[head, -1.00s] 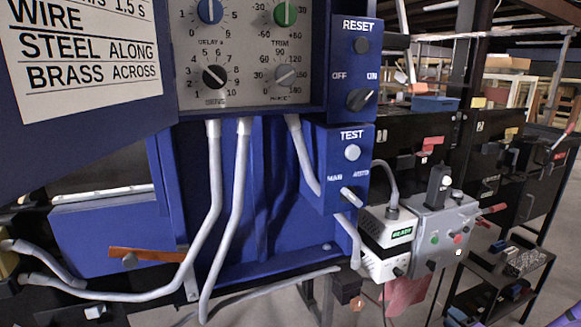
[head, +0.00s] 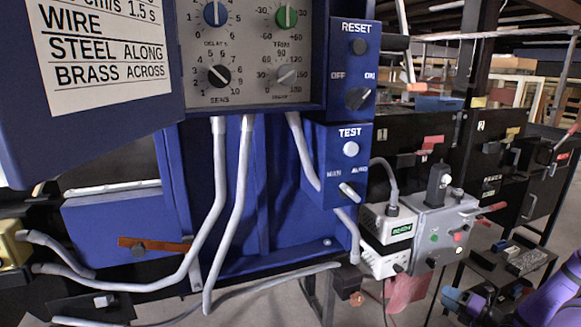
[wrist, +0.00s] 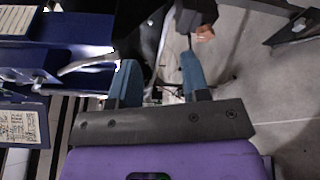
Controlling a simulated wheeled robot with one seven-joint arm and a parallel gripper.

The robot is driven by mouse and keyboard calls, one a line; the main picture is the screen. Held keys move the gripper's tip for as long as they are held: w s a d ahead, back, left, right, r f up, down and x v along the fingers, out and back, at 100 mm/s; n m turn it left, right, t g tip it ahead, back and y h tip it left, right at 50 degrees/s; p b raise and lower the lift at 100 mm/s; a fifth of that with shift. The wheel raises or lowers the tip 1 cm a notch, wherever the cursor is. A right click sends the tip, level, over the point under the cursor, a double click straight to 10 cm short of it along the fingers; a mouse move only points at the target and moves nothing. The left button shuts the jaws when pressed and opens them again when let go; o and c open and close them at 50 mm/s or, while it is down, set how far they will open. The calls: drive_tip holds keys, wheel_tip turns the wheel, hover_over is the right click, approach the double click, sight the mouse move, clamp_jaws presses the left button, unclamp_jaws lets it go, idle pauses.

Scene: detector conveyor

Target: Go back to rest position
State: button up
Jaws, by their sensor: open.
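My gripper (wrist: 157,85) is open in the wrist view. Its two blue fingers stand apart with nothing between them. In the head view, part of my purple arm and gripper (head: 462,300) shows at the lower right corner, well to the right of the blue detector cabinet. The blue cabinet (head: 240,190) carries a dial panel (head: 248,85), a RESET box (head: 350,65) and a TEST box (head: 338,170) with grey conduits below.
A white box with a green display (head: 388,240) and a grey control box (head: 435,230) stand right of the cabinet. Grey floor shows below the cabinet.

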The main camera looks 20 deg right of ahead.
drive_tip(key=w+a+r+n+g+y, duration=0.1)
drive_tip(key=a+r+n+g, duration=0.6)
drive_tip(key=a+r+n, duration=0.7)
drive_tip(key=a+r+n+g+y, duration=0.1)
drive_tip(key=a+r+n+g, duration=0.7)
drive_tip(key=r+n, duration=0.6)
drive_tip(key=s+a+r+n+t+h, duration=0.2)
drive_tip(key=s+a+r+n+h, duration=0.2)
drive_tip(key=s+r+n, duration=0.5)
drive_tip(key=s+a+r+n+t+h, duration=0.2)
drive_tip(key=s+a+r+n+h, duration=0.2)
drive_tip(key=s+a+r+n, duration=0.4)
wheel_tip(320, 180, up, 2)
drive_tip(key=s, duration=0.2)
drive_tip(key=shift+s+a+r+n+h, duration=0.15)
drive_tip(key=shift+s+a+n+h, duration=0.15)
drive_tip(key=shift+s+n, duration=0.1)
